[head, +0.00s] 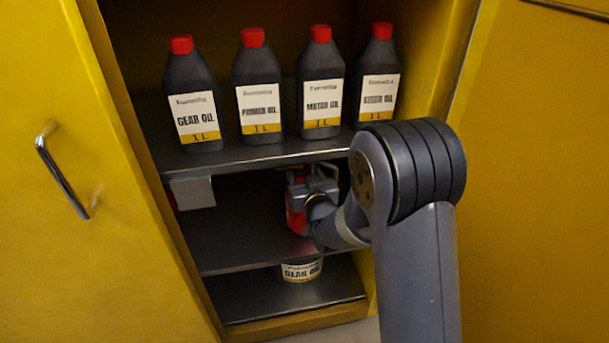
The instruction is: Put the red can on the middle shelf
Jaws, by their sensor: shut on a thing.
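The red can (296,214) is inside the yellow cabinet, in the space over the middle shelf (235,240), right of its centre. It looks upright and its right side is hidden by my gripper and wrist. My gripper (312,182) reaches in under the upper shelf and is shut on the red can. The fingertips are small and partly hidden. I cannot tell whether the can's base touches the shelf or hangs just above it.
Several dark oil bottles (257,85) with red caps stand on the upper shelf (245,156), close above my gripper. A grey box-like piece (193,192) is at left, with something red behind it. A labelled tub (301,271) stands on the bottom shelf (255,299). The middle shelf's centre is clear.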

